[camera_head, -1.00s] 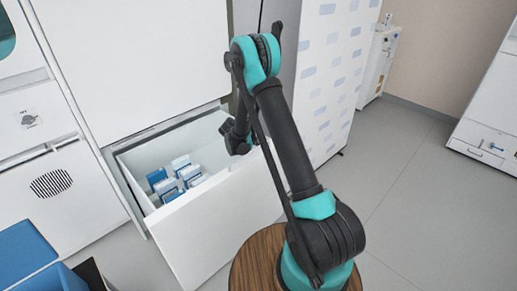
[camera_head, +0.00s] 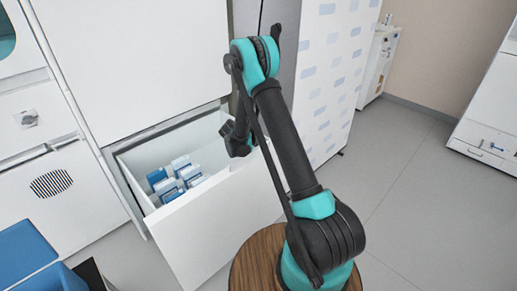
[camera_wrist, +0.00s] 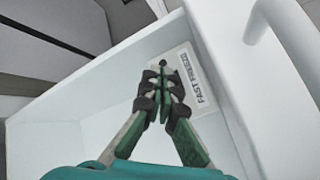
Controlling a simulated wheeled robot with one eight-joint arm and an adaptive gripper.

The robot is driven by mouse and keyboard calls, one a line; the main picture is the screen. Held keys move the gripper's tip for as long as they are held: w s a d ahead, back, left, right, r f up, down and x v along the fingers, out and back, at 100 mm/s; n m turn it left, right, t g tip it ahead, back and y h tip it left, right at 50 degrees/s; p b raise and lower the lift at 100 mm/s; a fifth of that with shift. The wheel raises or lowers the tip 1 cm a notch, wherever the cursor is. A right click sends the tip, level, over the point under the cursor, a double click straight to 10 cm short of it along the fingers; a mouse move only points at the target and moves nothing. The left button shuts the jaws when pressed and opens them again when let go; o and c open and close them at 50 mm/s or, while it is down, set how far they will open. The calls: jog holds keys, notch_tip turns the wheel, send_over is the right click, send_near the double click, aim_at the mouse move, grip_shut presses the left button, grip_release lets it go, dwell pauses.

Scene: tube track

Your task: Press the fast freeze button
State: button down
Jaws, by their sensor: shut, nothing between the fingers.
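In the wrist view a white plate (camera_wrist: 196,82) reading "FAST FREEZE" is fixed on the inner wall of an open white drawer. A small dark round knob (camera_wrist: 163,64), which looks like the button, shows on that plate just beyond my fingertips. My gripper (camera_wrist: 161,78) is shut and empty, with its tips in front of the plate. I cannot tell whether they touch the knob. In the head view the end of my arm reaches down into the drawer (camera_head: 215,228); the plate and button are hidden there.
Several blue and white boxes (camera_head: 175,175) lie in the drawer. The drawer's walls and front surround my gripper closely. A blue bin (camera_head: 25,255) stands at the lower left, and a white patterned panel (camera_head: 335,70) stands behind my arm. The floor at right is clear.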

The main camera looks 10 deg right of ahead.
jog(key=shift+f, duration=0.45)
dwell(0.4)
jog(key=shift+r, duration=0.9)
jog(key=shift+r, duration=2.5)
